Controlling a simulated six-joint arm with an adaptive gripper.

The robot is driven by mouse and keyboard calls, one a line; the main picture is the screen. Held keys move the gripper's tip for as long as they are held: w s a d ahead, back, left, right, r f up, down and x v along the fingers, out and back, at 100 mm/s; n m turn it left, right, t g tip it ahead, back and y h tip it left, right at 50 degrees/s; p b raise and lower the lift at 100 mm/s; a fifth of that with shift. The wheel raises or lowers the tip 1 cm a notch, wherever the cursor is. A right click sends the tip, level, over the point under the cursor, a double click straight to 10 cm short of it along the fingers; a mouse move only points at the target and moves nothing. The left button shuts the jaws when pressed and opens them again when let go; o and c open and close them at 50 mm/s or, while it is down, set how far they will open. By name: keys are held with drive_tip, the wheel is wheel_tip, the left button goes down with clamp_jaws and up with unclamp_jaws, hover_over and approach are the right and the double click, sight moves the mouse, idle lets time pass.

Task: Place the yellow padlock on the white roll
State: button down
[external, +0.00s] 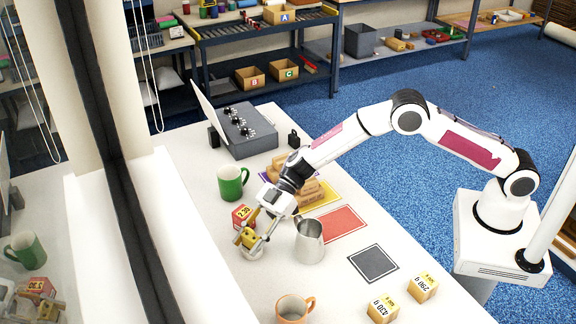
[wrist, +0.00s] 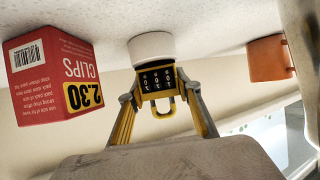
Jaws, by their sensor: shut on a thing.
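The yellow padlock (external: 249,237) is between the fingers of my gripper (external: 248,240). In the wrist view, which is upside down, the padlock (wrist: 157,80) shows a dark face with number dials, and its shackle points away from the roll. My gripper (wrist: 160,95) is shut on its sides. The white roll (external: 252,253) stands on the table directly below the padlock, partly hidden by the gripper. The roll (wrist: 152,46) meets the padlock's lower edge in the wrist view; whether they touch I cannot tell.
A red clips box (external: 242,215) stands close beside the roll. A green mug (external: 231,183) is behind it, a metal pitcher (external: 309,242) to the right, and an orange mug (external: 293,309) in front. Dark (external: 374,263) and red (external: 338,224) mats lie right of the pitcher.

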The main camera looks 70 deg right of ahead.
idle(0.3)
drive_tip(key=c, duration=1.4)
unclamp_jaws()
drive_tip(key=shift+f, duration=0.1)
drive_tip(key=shift+c, duration=0.2)
drive_tip(key=shift+d+r, duration=0.15)
drive_tip(key=shift+r, duration=0.1)
drive_tip(key=v, duration=1.1)
drive_tip(key=shift+s+d, duration=0.25)
drive_tip(key=shift+r, duration=0.1)
